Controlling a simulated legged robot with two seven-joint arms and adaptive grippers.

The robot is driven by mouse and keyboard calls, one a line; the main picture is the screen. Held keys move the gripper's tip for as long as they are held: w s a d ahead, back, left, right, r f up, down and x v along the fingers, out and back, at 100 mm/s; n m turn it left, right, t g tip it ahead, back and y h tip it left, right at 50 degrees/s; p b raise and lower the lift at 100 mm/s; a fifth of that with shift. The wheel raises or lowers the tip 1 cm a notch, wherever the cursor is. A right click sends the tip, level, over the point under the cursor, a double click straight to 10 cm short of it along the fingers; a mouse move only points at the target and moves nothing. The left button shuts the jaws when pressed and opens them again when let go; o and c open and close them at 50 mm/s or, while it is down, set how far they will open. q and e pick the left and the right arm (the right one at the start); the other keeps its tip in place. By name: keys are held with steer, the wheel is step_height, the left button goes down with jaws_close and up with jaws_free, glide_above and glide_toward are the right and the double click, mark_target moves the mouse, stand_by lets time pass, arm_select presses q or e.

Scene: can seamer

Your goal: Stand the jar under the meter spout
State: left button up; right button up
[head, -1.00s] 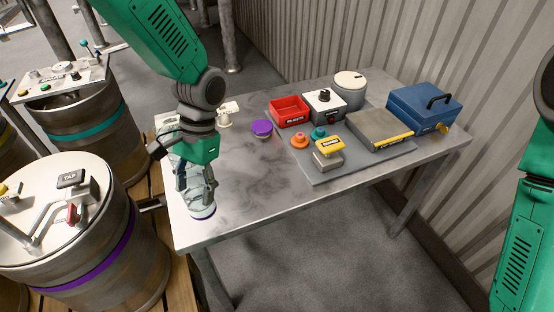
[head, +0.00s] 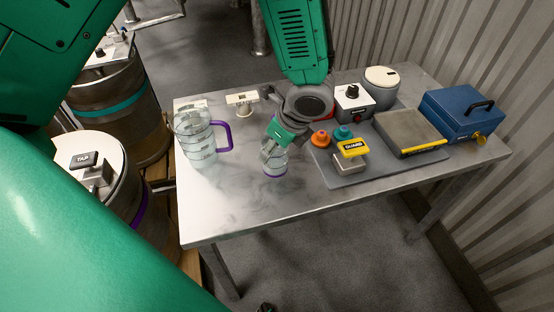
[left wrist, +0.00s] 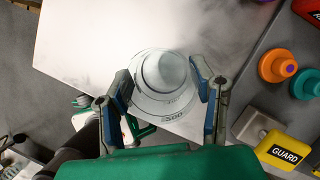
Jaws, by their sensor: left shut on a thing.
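A clear jar (head: 275,164) with a purple band low down is in the fingers of my left gripper (head: 273,154), over the middle of the metal table. In the left wrist view the jar (left wrist: 165,78) is between the two fingers (left wrist: 162,82), seen from above, with dark markings on its side. It looks about upright; I cannot tell whether its base touches the table. I cannot pick out a meter spout for certain. My right gripper is not in view.
The table's front is clear.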

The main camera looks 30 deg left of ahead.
mark_target(275, 159)
arm_select(q)
step_height(275, 159, down, 3)
steer(key=shift+s+d+f+b, duration=0.1)
steer(key=shift+s+d+b, duration=0.05)
steer(key=shift+b, duration=0.15)
steer(key=shift+f, duration=0.2)
steer(key=shift+f, duration=0.15)
steer(key=o, duration=1.2)
